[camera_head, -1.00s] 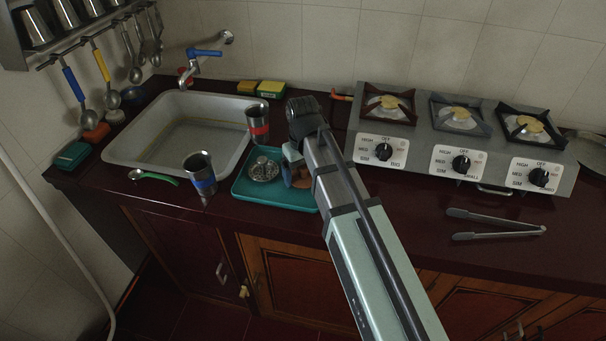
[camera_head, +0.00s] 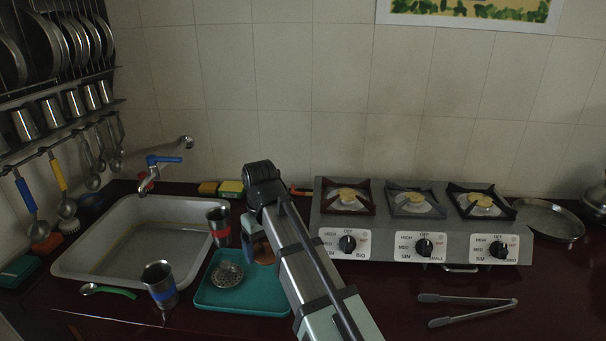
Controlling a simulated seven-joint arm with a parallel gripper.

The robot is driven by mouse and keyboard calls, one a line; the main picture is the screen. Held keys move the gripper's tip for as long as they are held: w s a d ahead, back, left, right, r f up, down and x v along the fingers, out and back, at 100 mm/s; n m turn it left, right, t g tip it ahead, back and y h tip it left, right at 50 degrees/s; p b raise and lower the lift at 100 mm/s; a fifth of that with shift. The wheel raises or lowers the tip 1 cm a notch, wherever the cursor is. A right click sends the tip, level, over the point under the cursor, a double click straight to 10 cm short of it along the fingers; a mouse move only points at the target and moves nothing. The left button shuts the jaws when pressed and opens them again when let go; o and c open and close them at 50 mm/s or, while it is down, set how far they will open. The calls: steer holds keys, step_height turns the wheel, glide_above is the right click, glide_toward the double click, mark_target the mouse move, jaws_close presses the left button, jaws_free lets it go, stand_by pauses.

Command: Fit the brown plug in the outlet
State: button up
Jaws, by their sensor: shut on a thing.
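The brown plug (camera_head: 264,251) is a small brown round piece at the back right of the teal tray (camera_head: 243,304). My gripper (camera_head: 251,234) points down over the tray and is shut on the brown plug; its fingers are small and partly hidden by my arm. I cannot tell whether the plug touches the tray. The steel sink (camera_head: 75,262) stands left of the tray, with a yellowish basin floor. I cannot make out an outlet in the basin.
A round metal piece (camera_head: 227,274) lies on the tray. The tap (camera_head: 160,165) is behind the sink. The stove (camera_head: 414,231) and tongs (camera_head: 470,306) are to the right.

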steer(key=m, duration=0.3)
steer(key=shift+s, duration=0.1)
steer(key=shift+r+m, duration=0.1)
steer(key=shift+m, duration=0.4)
steer(key=w+d+r+m, duration=0.15)
steer(key=w+d, duration=0.25)
steer(key=d, duration=0.7)
steer(key=w+d+r+m, duration=0.1)
steer(key=w+d+m, duration=0.2)
steer(key=d, duration=0.7)
steer(key=w+d+r+m, duration=0.1)
steer(key=w+d+m, duration=0.25)
steer(key=d, duration=0.75)
steer(key=s+f+n, duration=0.4)
steer(key=s+f, duration=0.2)
steer(key=f, duration=0.1)
steer(key=shift+s, duration=0.4)
